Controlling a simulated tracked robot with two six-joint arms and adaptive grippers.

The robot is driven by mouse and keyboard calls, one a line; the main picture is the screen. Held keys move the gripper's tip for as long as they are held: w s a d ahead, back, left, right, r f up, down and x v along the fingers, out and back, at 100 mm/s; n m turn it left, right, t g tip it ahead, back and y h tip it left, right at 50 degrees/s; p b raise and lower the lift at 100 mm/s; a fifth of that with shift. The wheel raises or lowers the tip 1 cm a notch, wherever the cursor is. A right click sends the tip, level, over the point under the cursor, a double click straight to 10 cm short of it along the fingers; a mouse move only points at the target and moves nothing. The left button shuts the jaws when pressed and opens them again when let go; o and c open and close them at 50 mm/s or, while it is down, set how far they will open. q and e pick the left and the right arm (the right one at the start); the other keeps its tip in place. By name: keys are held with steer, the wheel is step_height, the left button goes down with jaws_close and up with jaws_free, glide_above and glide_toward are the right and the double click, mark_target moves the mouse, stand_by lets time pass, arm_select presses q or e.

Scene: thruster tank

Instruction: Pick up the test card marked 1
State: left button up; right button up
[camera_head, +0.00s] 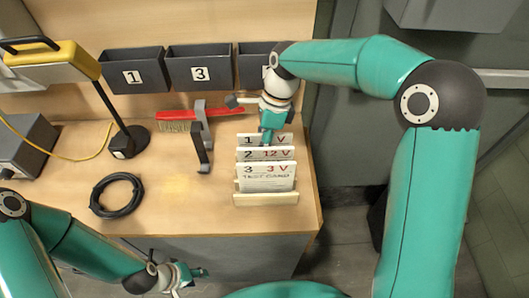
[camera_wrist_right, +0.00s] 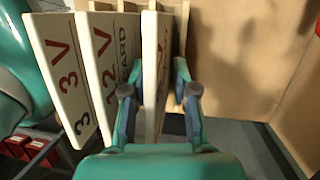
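The test card marked 1 (camera_head: 247,140) stands upright as the rearmost of the cards in a light wooden rack (camera_head: 265,199). Its number and a red V show; my right gripper (camera_head: 268,133) covers part of its top. In the right wrist view the card (camera_wrist_right: 150,60) stands between the two fingers of my right gripper (camera_wrist_right: 158,85). The fingers are apart, one on each side of it, with some gap visible. My left gripper (camera_head: 196,273) is empty and open, low in front of the bench.
Cards 2 (camera_head: 265,154) and 3 (camera_head: 267,178) stand close in front in the rack. Bins (camera_head: 135,77) hang behind. Bare bench lies left of the rack.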

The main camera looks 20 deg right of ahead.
jaws_close()
steer(key=shift+r, duration=0.15)
stand_by(0.4)
